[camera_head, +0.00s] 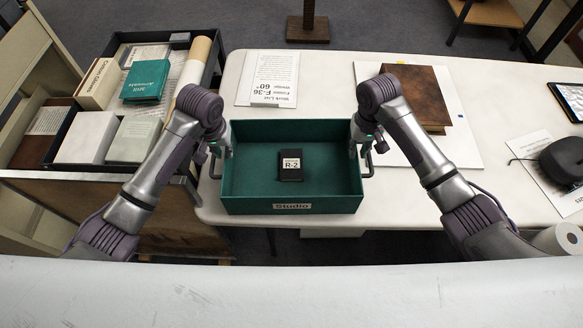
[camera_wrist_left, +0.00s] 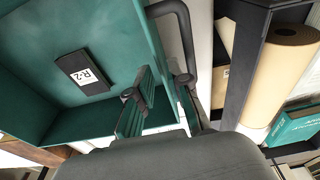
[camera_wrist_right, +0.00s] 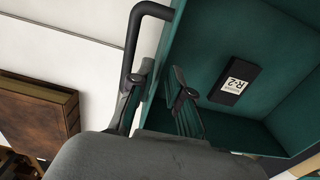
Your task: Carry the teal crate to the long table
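The teal crate (camera_head: 292,207), labelled "Studio", is upright at the front edge of the long table (camera_head: 330,75). A black box marked R-2 (camera_head: 291,168) lies inside it; it also shows in the left wrist view (camera_wrist_left: 82,72) and the right wrist view (camera_wrist_right: 235,81). My left gripper (camera_head: 219,148) is at the crate's left side by the dark handle (camera_wrist_left: 184,45). My right gripper (camera_head: 362,147) is at the right side by the other handle (camera_wrist_right: 132,40). In both wrist views the fingers stand apart with a visible gap. Contact under the crate is hidden.
A cart (camera_head: 190,210) with boxes, books and a paper roll (camera_head: 200,62) stands close on the left. A brown book (camera_head: 417,90) on a white board and a printed sheet (camera_head: 268,78) lie behind the crate. A tablet (camera_head: 570,98) and dark device (camera_head: 562,160) are far right.

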